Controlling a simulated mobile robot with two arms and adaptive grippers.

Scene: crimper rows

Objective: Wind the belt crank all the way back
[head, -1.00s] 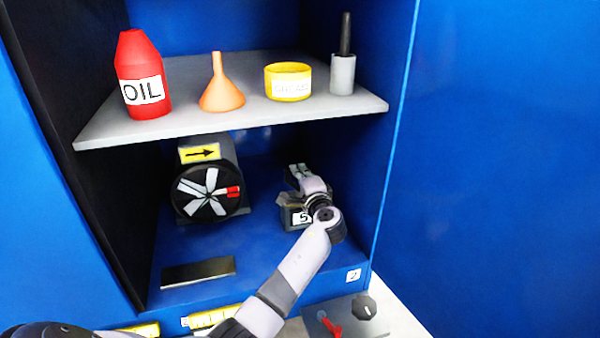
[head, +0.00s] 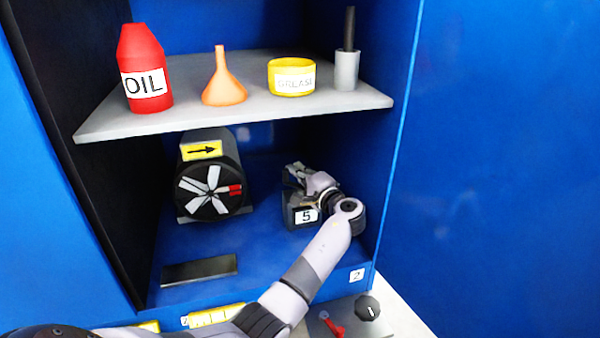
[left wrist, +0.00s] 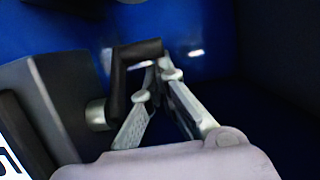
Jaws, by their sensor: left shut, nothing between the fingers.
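The belt crank, a black bent handle on a short metal shaft, shows in the left wrist view (left wrist: 124,85). It comes out of the side of a dark grey box (head: 302,217) labelled 5, on the cabinet floor. In the head view my gripper and wrist hide the crank. My left gripper (left wrist: 163,68) is shut and empty, its fingertips close beside the crank's outer end; I cannot tell whether they touch it. In the head view the left gripper (head: 298,172) is just above and behind the box. My right gripper is not in view.
A motor with a fan (head: 209,190) and arrow label stands left of the box. A shelf (head: 240,118) above holds an oil bottle (head: 145,70), funnel (head: 222,88), grease tin (head: 291,78) and grey cup (head: 346,70). The cabinet's right wall is close to my arm.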

